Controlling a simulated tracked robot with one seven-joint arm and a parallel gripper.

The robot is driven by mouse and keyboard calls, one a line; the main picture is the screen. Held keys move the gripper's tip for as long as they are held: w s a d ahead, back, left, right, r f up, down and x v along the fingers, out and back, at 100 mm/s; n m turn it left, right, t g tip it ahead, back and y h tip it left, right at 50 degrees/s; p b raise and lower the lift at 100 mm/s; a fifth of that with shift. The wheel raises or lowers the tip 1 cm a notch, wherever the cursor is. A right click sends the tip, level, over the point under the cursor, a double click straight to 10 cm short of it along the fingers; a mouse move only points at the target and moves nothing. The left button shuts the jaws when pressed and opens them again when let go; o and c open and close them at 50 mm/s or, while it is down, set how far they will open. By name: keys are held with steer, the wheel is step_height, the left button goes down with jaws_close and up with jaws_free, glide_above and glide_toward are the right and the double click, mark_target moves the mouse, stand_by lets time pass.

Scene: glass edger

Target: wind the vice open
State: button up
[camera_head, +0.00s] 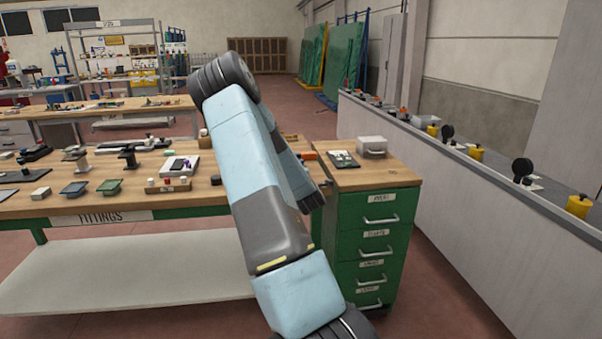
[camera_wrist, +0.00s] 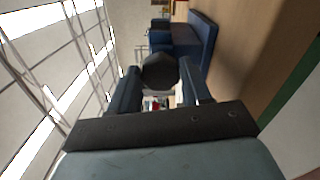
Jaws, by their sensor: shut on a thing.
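In the wrist view a blue vice (camera_wrist: 203,42) stands on the wooden bench top, turned sideways in this picture. A dark, many-sided knob (camera_wrist: 160,72) sits between the two fingers of my gripper (camera_wrist: 161,84), which is shut on it. It looks like the end of the vice's handle; how it joins the vice is hidden. How far apart the vice jaws are cannot be told. In the head view my arm covers the vice and my gripper.
The fittings bench (camera_head: 210,205) carries small parts, a wooden block (camera_head: 167,185) and a white tray (camera_head: 180,165). A long grey counter (camera_head: 450,190) runs along the right.

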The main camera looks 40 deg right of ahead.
steer(key=shift+a+f, duration=0.1)
steer(key=shift+f, duration=0.15)
steer(key=o, duration=1.1)
steer(key=shift+r, duration=0.1)
steer(key=shift+c, duration=0.2)
steer(key=v, duration=1.3)
steer(key=shift+s, duration=0.35)
steer(key=shift+a, duration=0.1)
